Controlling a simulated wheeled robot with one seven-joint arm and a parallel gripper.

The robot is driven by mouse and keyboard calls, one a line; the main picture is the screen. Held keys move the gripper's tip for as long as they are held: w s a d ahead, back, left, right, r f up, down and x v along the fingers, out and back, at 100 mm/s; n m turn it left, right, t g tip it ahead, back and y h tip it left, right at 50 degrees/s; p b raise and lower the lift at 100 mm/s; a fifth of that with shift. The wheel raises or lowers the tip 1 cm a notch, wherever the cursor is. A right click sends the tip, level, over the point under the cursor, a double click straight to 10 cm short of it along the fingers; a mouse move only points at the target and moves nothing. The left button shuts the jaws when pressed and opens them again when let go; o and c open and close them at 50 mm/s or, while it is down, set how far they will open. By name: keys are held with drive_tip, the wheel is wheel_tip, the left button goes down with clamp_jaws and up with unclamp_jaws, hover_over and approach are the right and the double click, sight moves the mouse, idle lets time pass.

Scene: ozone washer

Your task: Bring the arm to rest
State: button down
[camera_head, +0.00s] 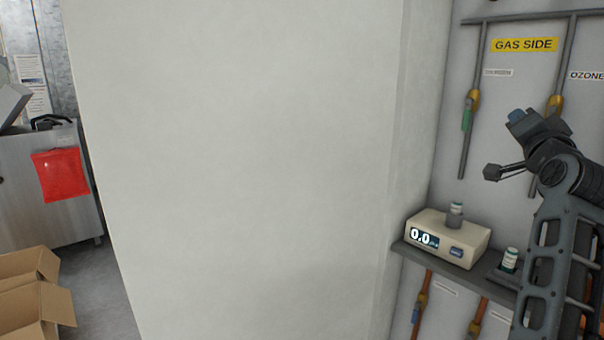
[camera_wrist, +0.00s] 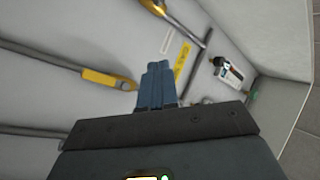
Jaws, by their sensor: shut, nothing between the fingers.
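My gripper (camera_head: 520,118) is raised at the right of the head view, in front of the wall panel and above the shelf. In the wrist view its blue fingers (camera_wrist: 156,86) are together with nothing between them. My arm rises from the lower right edge and bends at the top, with the gripper pointing up and left. The gripper appears apart from the valves and pipes behind it, though the exact gap cannot be told.
A shelf (camera_head: 408,250) holds a meter (camera_head: 463,246) reading 0.0 and a small bottle (camera_head: 510,259), close to my arm. Pipes with valves (camera_head: 470,105) run along the panel. A wide pale wall (camera_head: 240,170) fills the middle. Open cardboard boxes (camera_head: 30,290) lie at lower left.

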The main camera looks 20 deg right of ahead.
drive_tip(key=s+a+f+n+y, duration=0.25)
drive_tip(key=s+a+f, duration=0.35)
drive_tip(key=f, duration=0.4)
drive_tip(key=s+a+f+n+y, duration=0.2)
drive_tip(key=s+a+f+n, duration=0.2)
drive_tip(key=a+f, duration=0.4)
drive_tip(key=s+a+f+n+y, duration=0.2)
drive_tip(key=s+a+f+n, duration=0.3)
drive_tip(key=f, duration=0.6)
drive_tip(key=s+a+f+n+g+y, duration=0.1)
drive_tip(key=s+a, duration=0.5)
drive_tip(key=s, duration=0.3)
drive_tip(key=s+a+f+n+g+y, duration=0.1)
drive_tip(key=s+a, duration=0.4)
drive_tip(key=s, duration=0.5)
drive_tip(key=s+a+f+n+g+y, duration=0.1)
drive_tip(key=s+a+y, duration=0.2)
drive_tip(key=s+a, duration=0.3)
drive_tip(key=s, duration=0.4)
drive_tip(key=shift+a+n, duration=0.3)
drive_tip(key=shift+n, duration=0.05)
